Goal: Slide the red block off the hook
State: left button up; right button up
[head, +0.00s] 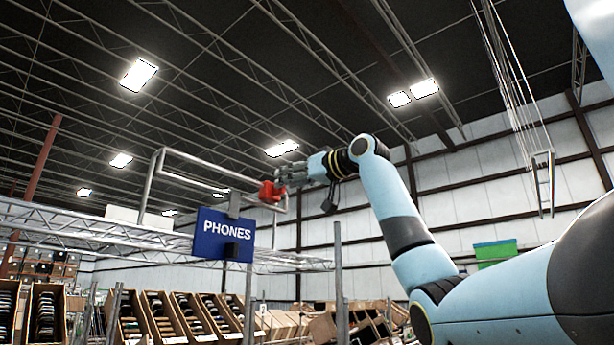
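The red block (268,192) is small and hangs high up by the right end of a bent metal rod (215,165), which looks like the hook. My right gripper (286,178) reaches in from the right, with its grey fingers just above and to the right of the red block. The fingers are small and overlap the rod's end in the picture, so I cannot tell whether they touch or hold the block. My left gripper is not in view.
A blue PHONES sign (223,234) hangs below and left of the block, close to the rod. A horizontal metal truss (100,232) runs behind. Tilted cartons (160,316) stand below. A green box (494,250) is at the right. Open air surrounds my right forearm.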

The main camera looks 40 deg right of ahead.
jog(key=s+d, duration=0.1)
jog(key=s, duration=1)
jog(key=shift+d, duration=0.1)
